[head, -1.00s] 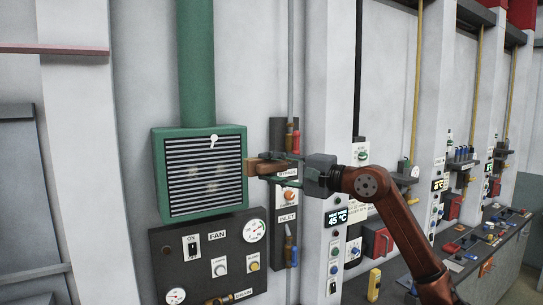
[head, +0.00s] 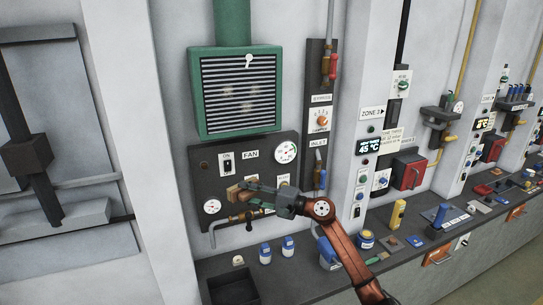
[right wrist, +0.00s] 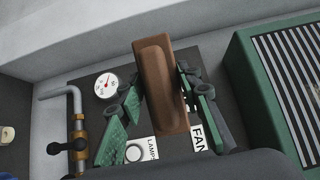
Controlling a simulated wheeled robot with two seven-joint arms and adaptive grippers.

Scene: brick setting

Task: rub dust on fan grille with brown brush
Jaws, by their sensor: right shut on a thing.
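The fan grille (head: 240,65) is a green-framed square with dark horizontal slats on the wall, below a green duct. Several faint tan dust patches (head: 229,92) show on its middle and lower slats. My right gripper (head: 254,189) is shut on the brown brush (head: 236,191), a wooden block. The brush is below the grille and apart from it, in front of the fan panel (head: 204,164). In the right wrist view the brush (right wrist: 160,85) sits between the green fingers, with the grille's green frame (right wrist: 255,95) at right. My left gripper is not in view.
A dark counter (head: 218,266) runs below the panel, with a black tray (head: 232,288) and blue-and-white bottles (head: 265,254). Pipes and a gauge (head: 212,206) stick out low on the panel.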

